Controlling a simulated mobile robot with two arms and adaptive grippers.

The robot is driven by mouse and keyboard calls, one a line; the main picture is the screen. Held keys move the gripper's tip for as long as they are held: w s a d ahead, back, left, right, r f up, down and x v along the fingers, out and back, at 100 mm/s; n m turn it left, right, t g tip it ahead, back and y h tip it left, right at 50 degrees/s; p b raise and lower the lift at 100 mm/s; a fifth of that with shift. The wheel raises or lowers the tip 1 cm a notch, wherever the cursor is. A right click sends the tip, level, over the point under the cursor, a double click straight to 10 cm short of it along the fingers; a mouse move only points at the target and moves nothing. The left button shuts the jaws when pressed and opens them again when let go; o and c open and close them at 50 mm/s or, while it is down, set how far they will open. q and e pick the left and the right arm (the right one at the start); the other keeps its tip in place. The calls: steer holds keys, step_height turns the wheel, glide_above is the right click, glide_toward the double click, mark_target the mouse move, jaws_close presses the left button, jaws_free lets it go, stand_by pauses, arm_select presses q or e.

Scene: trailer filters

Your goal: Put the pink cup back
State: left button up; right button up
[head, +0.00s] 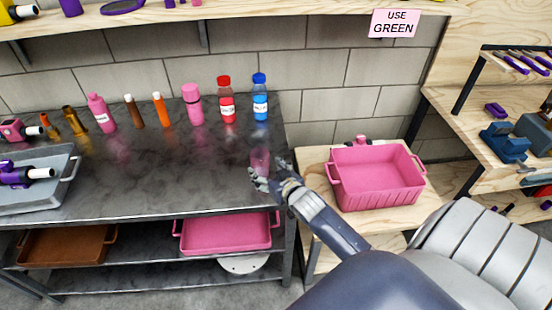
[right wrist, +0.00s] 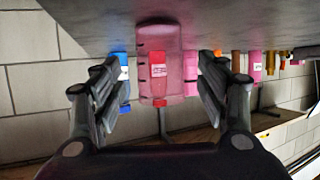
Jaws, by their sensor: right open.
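The pink cup (head: 260,160) looks translucent and stands upright on the dark grey worktop (head: 180,180), near its right front edge. My right gripper (head: 268,178) is at the cup, low over the worktop, and partly hides it in the head view. In the right wrist view, which is upside down, the cup (right wrist: 160,45) is between the two spread fingers of my right gripper (right wrist: 158,90), with a gap on each side. The red-capped bottle's label shows through it. My left gripper is not in view.
Behind the cup stand a blue bottle (head: 260,103), a red bottle (head: 226,105), a pink flask (head: 193,105) and more bottles. A pink crate (head: 378,185) sits on a wooden stand to the right. A grey tray (head: 65,165) is at left. The worktop's middle is clear.

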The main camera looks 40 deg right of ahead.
steer(key=v, duration=0.6)
stand_by(0.5)
steer(key=s+a+f+n+g+y, duration=0.15)
steer(key=s+a+g, duration=0.35)
steer(key=s+a, duration=0.5)
steer(key=s+a+f+n+g+y, duration=0.15)
steer(key=s+a+g, duration=0.35)
steer(key=s, duration=0.8)
step_height(320, 180, down, 29)
steer(key=s+n+g, duration=0.1)
steer(key=s, duration=0.1)
steer(key=s+d+f+g, duration=0.1)
steer(key=s+d+f, duration=0.1)
steer(key=s+f, duration=1.2)
steer(key=s, duration=0.2)
steer(key=shift+s+d+f+h, duration=0.25)
steer(key=shift+d+h, duration=0.1)
steer(key=shift+h, duration=0.05)
